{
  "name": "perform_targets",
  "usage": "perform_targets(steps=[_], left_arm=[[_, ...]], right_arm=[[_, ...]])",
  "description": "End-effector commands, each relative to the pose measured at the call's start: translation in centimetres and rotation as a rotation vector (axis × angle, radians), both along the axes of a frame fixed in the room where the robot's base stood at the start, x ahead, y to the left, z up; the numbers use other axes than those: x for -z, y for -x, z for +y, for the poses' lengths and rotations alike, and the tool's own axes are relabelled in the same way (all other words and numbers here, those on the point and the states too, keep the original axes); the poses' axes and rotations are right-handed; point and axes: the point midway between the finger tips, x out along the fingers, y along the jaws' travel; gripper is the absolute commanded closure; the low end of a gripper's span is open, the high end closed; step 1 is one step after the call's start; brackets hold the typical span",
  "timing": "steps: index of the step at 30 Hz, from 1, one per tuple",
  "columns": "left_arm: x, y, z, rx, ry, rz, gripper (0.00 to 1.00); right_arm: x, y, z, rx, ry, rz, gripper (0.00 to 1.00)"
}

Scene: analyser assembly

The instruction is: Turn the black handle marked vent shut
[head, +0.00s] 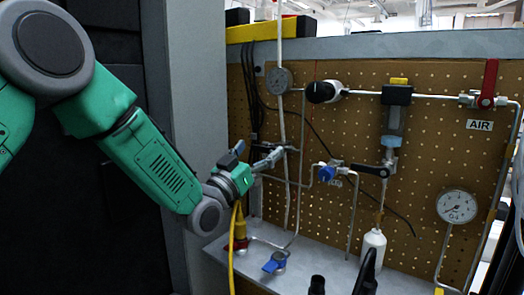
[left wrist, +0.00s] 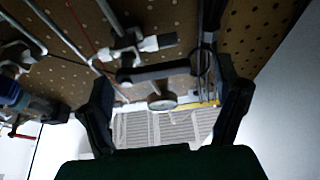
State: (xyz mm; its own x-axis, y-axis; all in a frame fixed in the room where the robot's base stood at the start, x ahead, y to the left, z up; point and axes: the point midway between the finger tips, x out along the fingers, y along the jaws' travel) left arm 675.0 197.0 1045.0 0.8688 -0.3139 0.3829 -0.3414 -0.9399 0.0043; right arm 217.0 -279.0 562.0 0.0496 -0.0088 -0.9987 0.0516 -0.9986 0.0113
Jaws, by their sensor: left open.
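No marking that reads vent is legible in either view. In the left wrist view a dark bar-like handle (left wrist: 155,73) lies across the space between the fingers, apart from both as far as I can see. My left gripper (head: 268,158) is open in front of the pegboard's left part in the head view; its two dark fingers also show in the left wrist view (left wrist: 168,105). The fingers partly hide the fittings behind them in the head view. Another black lever (head: 370,170) sits on the valve below the filter, to the right of my gripper.
The pegboard (head: 440,130) carries thin metal pipes, a black knob (head: 322,91), a blue knob (head: 327,173), a red AIR lever (head: 489,82) and a gauge (head: 457,206). A yellow hose (head: 231,245) hangs close to my left gripper.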

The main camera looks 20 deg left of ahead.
Motion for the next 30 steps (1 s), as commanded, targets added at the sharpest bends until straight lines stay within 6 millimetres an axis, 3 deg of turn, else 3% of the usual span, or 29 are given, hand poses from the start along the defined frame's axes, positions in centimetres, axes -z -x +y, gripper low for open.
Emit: perform_targets(steps=[13,18,30], left_arm=[[-0.52,-1.17,-0.44,0.000,0.000,0.000,0.16],[-0.50,-1.15,-0.43,0.000,0.000,0.000,0.66],[-0.53,-1.10,-0.44,-0.001,-0.049,-0.016,0.66]], right_arm=[[0.25,0.02,-0.01,0.000,0.000,0.000,0.60],[0.25,0.01,-0.01,0.000,0.000,0.000,0.60],[0.32,0.00,-0.01,0.000,0.000,0.000,0.60]])
